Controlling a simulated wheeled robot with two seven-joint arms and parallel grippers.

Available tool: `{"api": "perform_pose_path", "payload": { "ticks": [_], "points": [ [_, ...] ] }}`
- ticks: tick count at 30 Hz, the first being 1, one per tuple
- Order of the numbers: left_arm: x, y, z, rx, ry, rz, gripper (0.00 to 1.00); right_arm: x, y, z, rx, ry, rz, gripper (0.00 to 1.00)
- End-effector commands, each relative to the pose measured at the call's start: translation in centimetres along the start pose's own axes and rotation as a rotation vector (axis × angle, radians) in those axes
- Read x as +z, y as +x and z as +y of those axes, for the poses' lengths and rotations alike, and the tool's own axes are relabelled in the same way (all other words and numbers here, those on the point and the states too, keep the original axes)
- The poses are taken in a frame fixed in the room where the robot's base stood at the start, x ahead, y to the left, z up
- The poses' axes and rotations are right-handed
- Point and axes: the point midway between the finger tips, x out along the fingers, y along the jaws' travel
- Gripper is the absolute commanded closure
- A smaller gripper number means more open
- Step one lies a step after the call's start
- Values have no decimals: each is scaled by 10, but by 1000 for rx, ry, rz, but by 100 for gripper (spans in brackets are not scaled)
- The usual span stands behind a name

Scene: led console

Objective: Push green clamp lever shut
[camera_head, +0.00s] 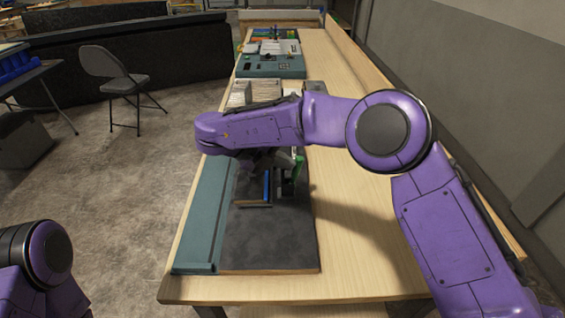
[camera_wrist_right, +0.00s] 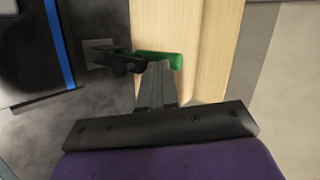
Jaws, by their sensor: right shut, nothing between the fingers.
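The green clamp lever (camera_wrist_right: 160,59) shows in the right wrist view, lying across the picture just beyond my fingertips. Its dark metal clamp body (camera_wrist_right: 120,60) is to its left, on a small grey plate (camera_wrist_right: 98,54). My right gripper (camera_wrist_right: 160,68) is shut and empty, its tips at or very near the lever; I cannot tell if they touch. In the head view the green lever (camera_head: 298,168) shows as a small green piece below my right forearm, and my right gripper (camera_head: 268,160) is mostly hidden there. Of my left arm only a purple part shows at lower left.
A dark board (camera_head: 268,240) with a blue-edged piece (camera_head: 267,186) lies on the wooden table (camera_head: 360,255). A teal rail (camera_head: 200,225) runs along the board's left. A teal console (camera_head: 270,66) stands farther back. The table right of the board is clear.

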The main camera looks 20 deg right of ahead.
Motion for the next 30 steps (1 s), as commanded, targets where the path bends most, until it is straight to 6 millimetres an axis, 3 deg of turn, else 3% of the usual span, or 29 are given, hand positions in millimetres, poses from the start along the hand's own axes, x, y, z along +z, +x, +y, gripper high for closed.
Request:
{"api": "perform_pose_path", "payload": {
  "ticks": [14,30],
  "points": [
    [10,24,2,0,0,0,57,-5,13,-7,138,37,-25,100],
    [42,101,9,0,0,0,57,-20,56,-25,608,162,-120,100]
  ]
}}
